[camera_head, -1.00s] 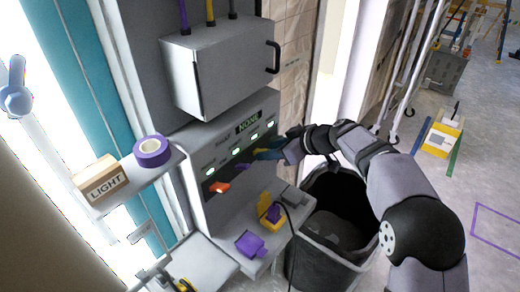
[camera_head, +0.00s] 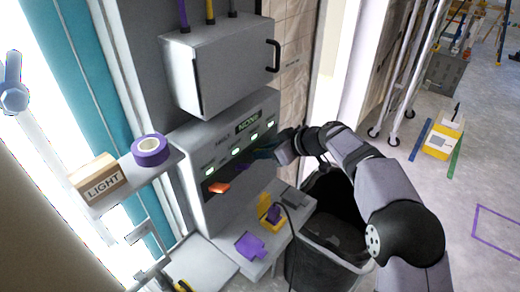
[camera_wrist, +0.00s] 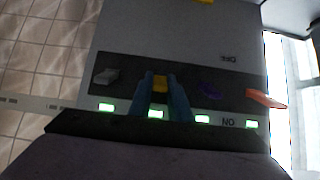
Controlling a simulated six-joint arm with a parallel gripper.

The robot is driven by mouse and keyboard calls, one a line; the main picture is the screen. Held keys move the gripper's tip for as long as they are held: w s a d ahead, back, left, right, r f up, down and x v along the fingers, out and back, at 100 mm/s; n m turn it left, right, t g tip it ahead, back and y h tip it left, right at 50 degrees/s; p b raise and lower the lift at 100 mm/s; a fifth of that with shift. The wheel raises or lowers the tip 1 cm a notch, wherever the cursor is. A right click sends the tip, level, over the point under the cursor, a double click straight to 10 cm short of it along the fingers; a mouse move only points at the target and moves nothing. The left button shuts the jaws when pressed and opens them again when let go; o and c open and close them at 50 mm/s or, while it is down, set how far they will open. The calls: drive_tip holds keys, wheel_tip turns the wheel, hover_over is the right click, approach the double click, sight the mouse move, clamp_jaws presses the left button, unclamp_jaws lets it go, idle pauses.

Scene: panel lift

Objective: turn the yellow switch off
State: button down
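The yellow switch (camera_wrist: 161,83) sits on the dark strip of the grey panel in the wrist view. My gripper (camera_wrist: 161,80) has its two blue fingers on either side of it. The yellow fills the narrow gap between the fingertips; whether they press on it I cannot tell. In the head view my gripper (camera_head: 262,153) is at the panel front and the yellow switch is hidden or too dark to make out. The green lamp (camera_wrist: 155,114) in line with the yellow switch is lit.
A grey switch (camera_wrist: 106,76), a purple switch (camera_wrist: 208,90) and an orange switch (camera_wrist: 266,98) share the strip. The orange one sticks out. Below the panel, a shelf holds a yellow box (camera_head: 271,213) and a purple piece (camera_head: 250,246). A black bin (camera_head: 330,235) stands under my arm.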

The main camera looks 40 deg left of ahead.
drive_tip(key=shift+d+f+b, duration=0.3)
drive_tip(key=shift+f+b, duration=0.5)
drive_tip(key=shift+b, duration=0.4)
drive_tip(key=shift+s+d+f+b, duration=0.15)
drive_tip(key=shift+f+b, duration=0.25)
drive_tip(key=shift+b, duration=0.75)
drive_tip(key=shift+w+d+f+b, duration=0.1)
drive_tip(key=shift+d+f+b, duration=0.2)
drive_tip(key=shift+b, duration=0.85)
drive_tip(key=shift+f+b, duration=1.3)
drive_tip(key=shift+b, duration=1.3)
idle(0.6)
drive_tip(key=c, duration=1.7)
unclamp_jaws()
drive_tip(key=shift+a+r, duration=0.1)
drive_tip(key=shift+r, duration=0.1)
drive_tip(key=shift+o, duration=0.6)
drive_tip(key=shift+r, duration=0.2)
drive_tip(key=b+v, duration=0.2)
drive_tip(key=v, duration=0.5)
